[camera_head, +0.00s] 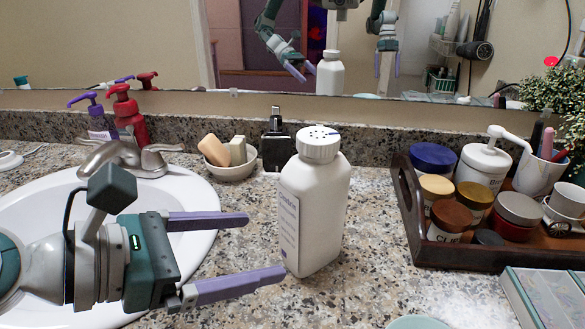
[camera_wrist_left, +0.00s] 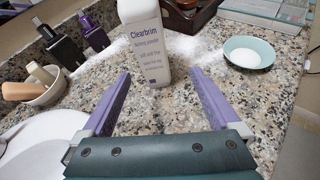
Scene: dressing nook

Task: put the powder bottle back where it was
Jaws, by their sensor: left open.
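The powder bottle (camera_head: 315,212) is white with a perforated cap and stands upright on the granite counter. In the left wrist view its labelled front (camera_wrist_left: 147,45) faces me, with the top cut off. My left gripper (camera_head: 266,246) is open and empty, level, with its purple fingers pointing at the bottle from the left. In the left wrist view the bottle is ahead of the open left gripper (camera_wrist_left: 160,74), roughly between the fingertip lines. My right gripper shows only as a reflection in the mirror.
A wooden tray (camera_head: 412,215) of jars and cups stands at right. A teal dish (camera_wrist_left: 249,52) holds white powder. White powder (camera_wrist_left: 195,45) lies around the bottle.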

